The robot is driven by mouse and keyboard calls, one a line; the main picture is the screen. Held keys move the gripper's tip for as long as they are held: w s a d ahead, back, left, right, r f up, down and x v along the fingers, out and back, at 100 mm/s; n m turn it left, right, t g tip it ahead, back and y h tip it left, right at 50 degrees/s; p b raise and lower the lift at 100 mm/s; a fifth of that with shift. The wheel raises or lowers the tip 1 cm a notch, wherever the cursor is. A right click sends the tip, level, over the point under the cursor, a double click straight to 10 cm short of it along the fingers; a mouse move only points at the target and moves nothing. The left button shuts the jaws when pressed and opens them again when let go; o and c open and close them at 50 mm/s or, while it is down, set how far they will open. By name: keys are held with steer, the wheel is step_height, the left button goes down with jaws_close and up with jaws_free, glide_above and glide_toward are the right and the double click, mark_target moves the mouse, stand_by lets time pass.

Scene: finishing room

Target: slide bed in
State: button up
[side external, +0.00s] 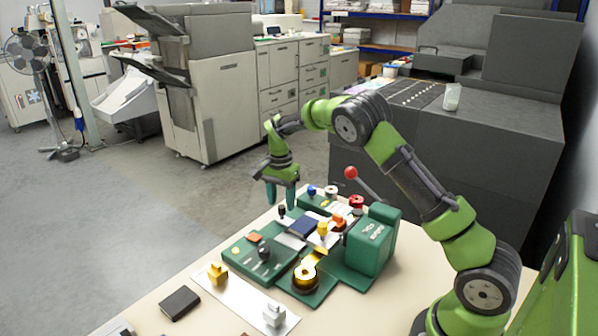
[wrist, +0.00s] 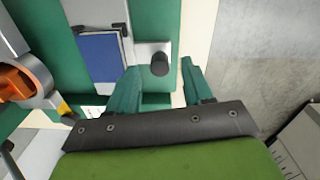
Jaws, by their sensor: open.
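The bed appears to be the grey plate (wrist: 150,47) in the wrist view, with a blue rectangular piece (wrist: 98,56) beside it and a black round knob (wrist: 160,69) at its near end. My gripper (side external: 281,203) is open, pointing down just above the knob. In the wrist view its two teal fingers stand apart on either side of the knob; I cannot tell whether they touch it.
An orange part (wrist: 22,80) is at the left of the wrist view. A red-ball lever (side external: 351,173), green housing (side external: 371,240) and gold roll (side external: 306,272) stand close by. A black block (side external: 180,302), yellow piece (side external: 217,273) and grey piece (side external: 273,315) lie on the front table.

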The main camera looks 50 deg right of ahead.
steer(key=shift+f, duration=0.95)
steer(key=shift+c, duration=0.2)
jaws_close()
